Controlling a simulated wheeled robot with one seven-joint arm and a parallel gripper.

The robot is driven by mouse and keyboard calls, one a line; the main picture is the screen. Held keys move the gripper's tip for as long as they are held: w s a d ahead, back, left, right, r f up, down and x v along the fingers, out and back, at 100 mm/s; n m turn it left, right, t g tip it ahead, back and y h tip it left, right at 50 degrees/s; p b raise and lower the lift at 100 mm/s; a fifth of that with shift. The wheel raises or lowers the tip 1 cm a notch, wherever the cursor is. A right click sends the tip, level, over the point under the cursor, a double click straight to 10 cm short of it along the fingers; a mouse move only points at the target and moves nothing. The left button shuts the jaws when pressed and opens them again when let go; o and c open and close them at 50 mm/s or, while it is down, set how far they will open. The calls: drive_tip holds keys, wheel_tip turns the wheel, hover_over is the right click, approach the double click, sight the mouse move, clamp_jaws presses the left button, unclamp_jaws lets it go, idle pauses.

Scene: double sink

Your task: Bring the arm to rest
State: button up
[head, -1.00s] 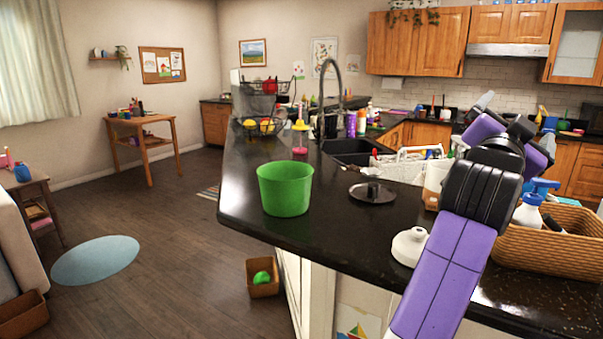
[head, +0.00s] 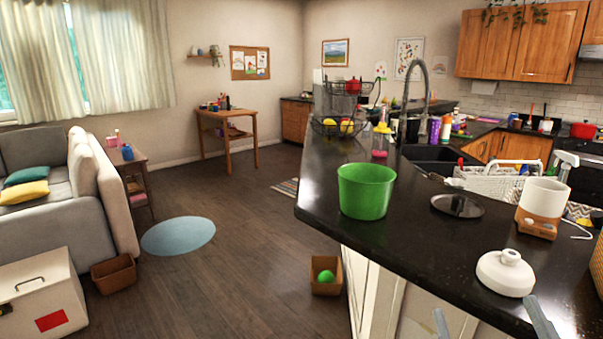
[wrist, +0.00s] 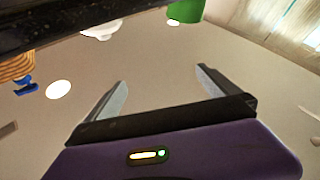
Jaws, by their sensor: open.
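My gripper (head: 489,315) shows only as two grey fingertips at the bottom right of the head view, in front of the counter's near edge. In the wrist view my gripper (wrist: 162,76) has its two fingers wide apart with nothing between them. The rest of my arm is out of the head view. My gripper appears to touch nothing.
The dark counter (head: 403,232) bears a green bucket (head: 365,192), a white lid (head: 505,272), a dark round lid (head: 457,206) and a white container (head: 541,207). A cardboard box (head: 327,287) with a green ball stands below. The wooden floor (head: 226,281) is open left of the counter.

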drive_tip(key=s+a+f+m+g+y, duration=0.1)
drive_tip(key=s+a+f+g, duration=0.2)
drive_tip(key=s+f, duration=0.6)
drive_tip(key=s+a+f+m+g+y, duration=0.1)
drive_tip(key=s+a+f+g, duration=0.3)
drive_tip(key=s+f, duration=0.6)
drive_tip(key=s+g, duration=0.1)
drive_tip(key=s, duration=0.7)
drive_tip(key=shift+s+a+f, duration=0.15)
drive_tip(key=shift+s+f, duration=0.1)
drive_tip(key=shift+s, duration=0.05)
